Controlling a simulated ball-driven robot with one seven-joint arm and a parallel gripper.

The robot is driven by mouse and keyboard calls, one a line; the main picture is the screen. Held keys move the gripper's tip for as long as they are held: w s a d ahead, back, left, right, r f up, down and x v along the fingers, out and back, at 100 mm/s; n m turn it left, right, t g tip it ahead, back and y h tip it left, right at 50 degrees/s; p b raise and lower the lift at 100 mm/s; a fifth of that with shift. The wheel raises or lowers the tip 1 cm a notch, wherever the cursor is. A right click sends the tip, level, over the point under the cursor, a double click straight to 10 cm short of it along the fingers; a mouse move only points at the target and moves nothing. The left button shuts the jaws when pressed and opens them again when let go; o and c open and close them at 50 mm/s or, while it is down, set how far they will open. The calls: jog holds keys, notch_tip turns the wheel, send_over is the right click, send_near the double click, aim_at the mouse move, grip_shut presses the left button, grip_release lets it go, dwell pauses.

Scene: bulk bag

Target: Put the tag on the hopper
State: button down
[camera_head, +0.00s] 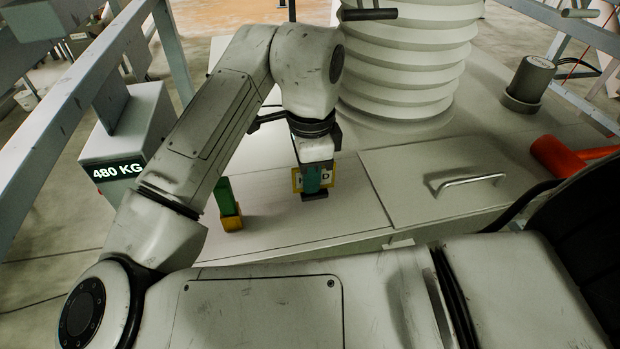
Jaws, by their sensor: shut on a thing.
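A small tag (327,178) with a yellow border and dark letters stands upright at my gripper (312,186). The gripper points down and covers the middle of the tag, so only its outer letters show. My gripper is shut on the tag, close above the pale flat top of the hopper (375,160). I cannot tell whether the tag touches this surface. A teal part sits in front of the tag between the jaws.
A green and yellow block (231,207) stands left of the gripper. White bellows (410,65) rise behind it. A hatch with a metal handle (465,182) lies to the right, with a grey cylinder (530,82) and red mallet (558,156) beyond.

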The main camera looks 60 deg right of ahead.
jog(key=shift+f, duration=0.75)
jog(key=shift+f, duration=0.15)
jog(key=c, duration=1.2)
grip_release()
notch_tip(320, 180, up, 12)
jog(key=shift+r, duration=0.2)
